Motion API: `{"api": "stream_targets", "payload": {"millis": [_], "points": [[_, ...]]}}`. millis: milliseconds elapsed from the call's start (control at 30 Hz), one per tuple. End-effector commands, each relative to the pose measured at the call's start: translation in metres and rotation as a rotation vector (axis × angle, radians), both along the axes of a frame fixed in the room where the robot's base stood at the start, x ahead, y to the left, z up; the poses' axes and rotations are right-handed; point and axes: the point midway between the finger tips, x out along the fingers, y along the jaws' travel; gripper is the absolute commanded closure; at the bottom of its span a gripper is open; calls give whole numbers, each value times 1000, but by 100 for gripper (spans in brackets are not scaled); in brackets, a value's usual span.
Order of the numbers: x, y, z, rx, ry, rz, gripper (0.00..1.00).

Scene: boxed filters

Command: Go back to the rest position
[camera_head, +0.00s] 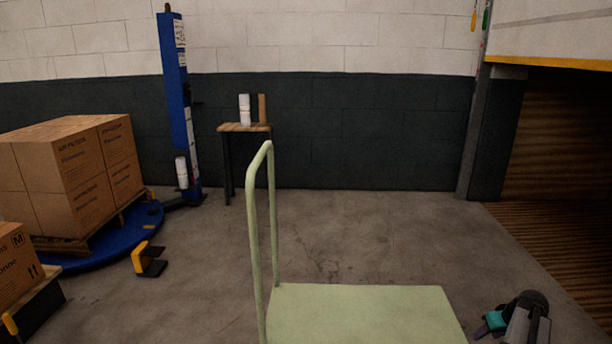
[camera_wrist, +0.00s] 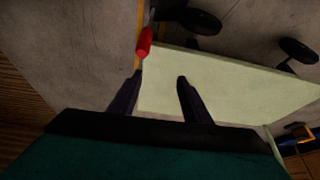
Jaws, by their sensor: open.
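My gripper (camera_wrist: 160,77) shows in the wrist view with its two dark fingers apart and nothing between them. Beyond the fingers is the pale green platform of a cart (camera_wrist: 220,85); I cannot tell the distance between them. In the head view, the end of my arm with a teal part is at the lower right, to the right of the cart's platform (camera_head: 365,315). The fingertips are not clear there.
Boxed filters (camera_head: 70,170) stand on a pallet on a blue turntable (camera_head: 110,252) at left. A small table (camera_head: 238,128) with a white roll (camera_head: 245,109) is by the wall. A red-ended object (camera_wrist: 144,42) is near the cart's edge. Floor behind the cart is clear.

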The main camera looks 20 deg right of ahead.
Motion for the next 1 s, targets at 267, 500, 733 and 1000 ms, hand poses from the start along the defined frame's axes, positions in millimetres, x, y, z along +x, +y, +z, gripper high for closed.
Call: {"api": "stream_targets", "payload": {"millis": [267, 500, 733, 1000], "points": [[62, 92, -7, 56, 43, 147, 56], [90, 184, -24, 104, 101, 276, 56], [95, 275, -41, 143, 175, 396, 56], [76, 377, -55, 185, 281, 510, 56]]}}
